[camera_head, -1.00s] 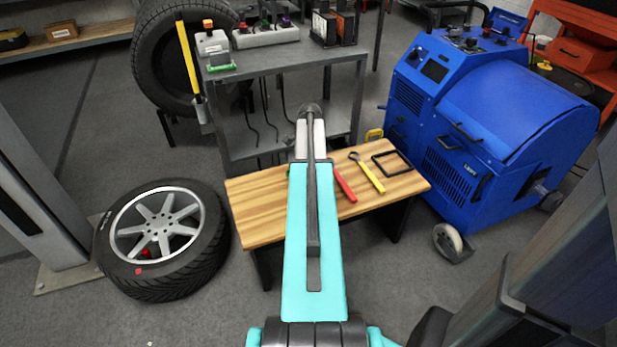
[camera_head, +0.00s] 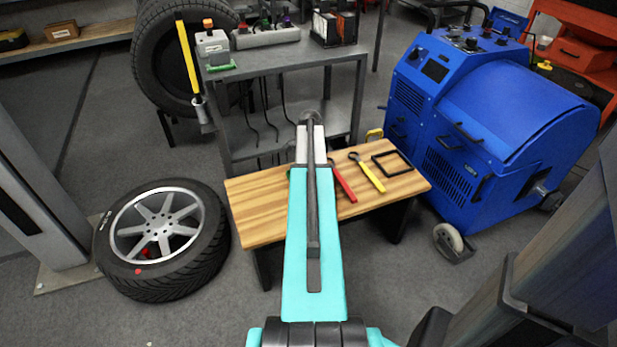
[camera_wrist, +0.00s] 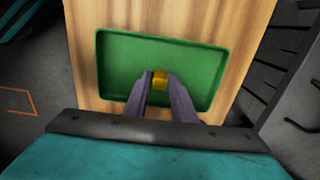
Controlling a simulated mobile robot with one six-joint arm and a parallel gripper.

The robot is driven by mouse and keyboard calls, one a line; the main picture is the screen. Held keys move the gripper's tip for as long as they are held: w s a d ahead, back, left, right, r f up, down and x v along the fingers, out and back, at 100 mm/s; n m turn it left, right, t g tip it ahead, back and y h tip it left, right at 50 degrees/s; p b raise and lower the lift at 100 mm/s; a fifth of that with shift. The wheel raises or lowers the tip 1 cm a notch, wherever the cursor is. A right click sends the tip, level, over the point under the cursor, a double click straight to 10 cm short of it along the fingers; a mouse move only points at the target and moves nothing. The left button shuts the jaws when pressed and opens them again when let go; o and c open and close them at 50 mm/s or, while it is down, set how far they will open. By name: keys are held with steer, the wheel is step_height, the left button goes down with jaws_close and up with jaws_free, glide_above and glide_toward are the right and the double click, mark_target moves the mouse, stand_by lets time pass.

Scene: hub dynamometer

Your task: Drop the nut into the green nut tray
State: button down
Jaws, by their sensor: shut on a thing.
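In the wrist view my gripper (camera_wrist: 160,88) is shut on a small brass-yellow nut (camera_wrist: 161,79). The nut sits between the fingertips, over the inside of the green nut tray (camera_wrist: 112,68). I cannot tell its exact height above the tray floor. The tray lies on the wooden bench top (camera_head: 258,212). In the head view my own arm covers nearly all of the tray, and the nut and fingertips are hidden behind it.
A red-handled tool (camera_head: 343,182), a yellow wrench (camera_head: 367,173) and a black square frame (camera_head: 392,163) lie on the bench, right of my arm. A grey metal cart (camera_head: 290,62) stands behind. A wheel (camera_head: 160,238) lies at left, a blue machine (camera_head: 480,130) at right.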

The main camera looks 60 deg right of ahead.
steer(key=shift+f, duration=0.1)
steer(key=c, duration=1.5)
jaws_free()
step_height(320, 180, up, 13)
steer(key=shift+r+p, duration=0.15)
steer(key=shift+p, duration=0.85)
